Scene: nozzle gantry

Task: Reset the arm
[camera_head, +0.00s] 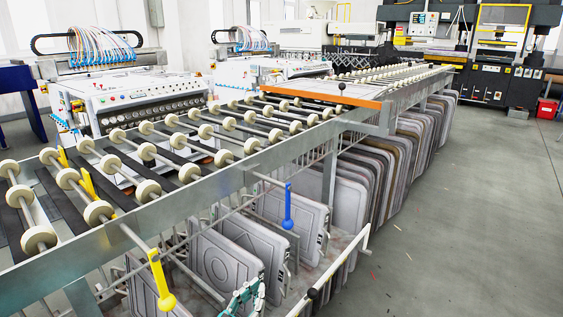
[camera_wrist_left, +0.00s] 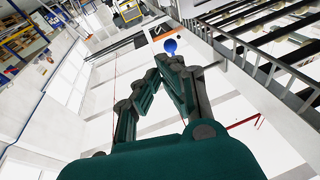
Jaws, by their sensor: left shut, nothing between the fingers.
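My left gripper (camera_head: 243,297) shows at the bottom of the head view as a small teal and grey shape, partly cut off by the lower edge. It is in front of the lower rack, below the blue-handled lever (camera_head: 288,208) and right of the yellow-handled lever (camera_head: 160,280). In the left wrist view the teal fingers of the gripper (camera_wrist_left: 161,66) come together at their tips, shut and empty. A blue round knob (camera_wrist_left: 170,46) shows just beyond the fingertips there, apart from them as far as I can tell. My right gripper is in neither view.
A long metal roller conveyor (camera_head: 262,158) runs from lower left to the back right. Grey flat panels (camera_head: 228,262) stand upright in the rack beneath it. A pale rail (camera_head: 340,262) edges the rack. The grey floor (camera_head: 470,210) on the right is mostly clear.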

